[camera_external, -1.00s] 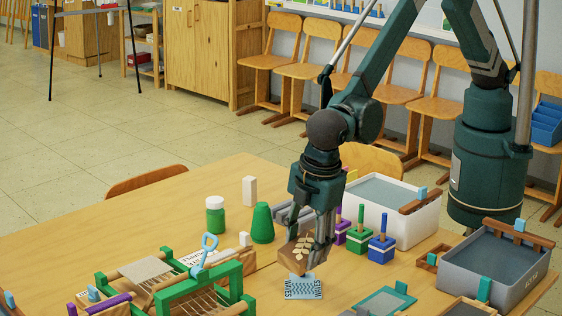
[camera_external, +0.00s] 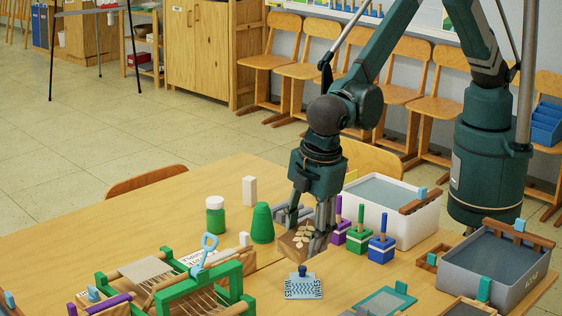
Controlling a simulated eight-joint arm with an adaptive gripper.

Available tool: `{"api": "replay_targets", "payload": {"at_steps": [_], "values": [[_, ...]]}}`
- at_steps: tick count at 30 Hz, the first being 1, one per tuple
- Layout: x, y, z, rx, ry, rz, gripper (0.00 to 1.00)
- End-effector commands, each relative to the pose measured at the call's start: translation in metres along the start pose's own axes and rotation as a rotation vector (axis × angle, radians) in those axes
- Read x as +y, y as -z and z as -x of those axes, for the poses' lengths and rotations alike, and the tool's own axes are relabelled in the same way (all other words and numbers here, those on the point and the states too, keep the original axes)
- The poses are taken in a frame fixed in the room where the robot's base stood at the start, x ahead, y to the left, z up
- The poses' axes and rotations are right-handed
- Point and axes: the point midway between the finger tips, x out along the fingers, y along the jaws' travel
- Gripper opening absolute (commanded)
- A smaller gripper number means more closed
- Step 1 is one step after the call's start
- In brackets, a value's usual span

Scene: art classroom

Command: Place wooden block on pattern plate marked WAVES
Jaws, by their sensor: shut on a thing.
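The wooden block (camera_external: 296,242) is brown with a pale leaf pattern on its face. My gripper (camera_external: 314,240) is shut on it and holds it tilted, above and behind the plate. The pattern plate marked WAVES (camera_external: 304,289) is light blue with dark wavy lines and lies flat on the table near the front. A small dark blue knob (camera_external: 302,270) shows at the plate's back edge. The block and the plate are apart in the picture. The far side of the block is hidden by my gripper's fingers.
Blue (camera_external: 381,251), green (camera_external: 358,240) and purple knobbed blocks stand right of my gripper. A green cone (camera_external: 262,223) and a green jar (camera_external: 215,215) stand to the left. A green frame (camera_external: 205,284) is front left. White (camera_external: 402,220) and grey (camera_external: 497,268) tubs are right.

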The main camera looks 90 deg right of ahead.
Motion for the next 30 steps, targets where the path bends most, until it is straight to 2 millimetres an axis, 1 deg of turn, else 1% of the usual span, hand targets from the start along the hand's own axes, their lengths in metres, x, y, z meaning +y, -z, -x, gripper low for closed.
{"api": "replay_targets", "payload": {"at_steps": [6, 18, 30], "values": [[-0.003, -0.002, -0.003, 0.033, 0.032, -0.01, 0.25], [-0.018, -0.011, -0.006, 0.165, 0.159, -0.054, 0.25], [-0.02, -0.011, -0.005, 0.185, 0.178, -0.062, 0.25]]}}
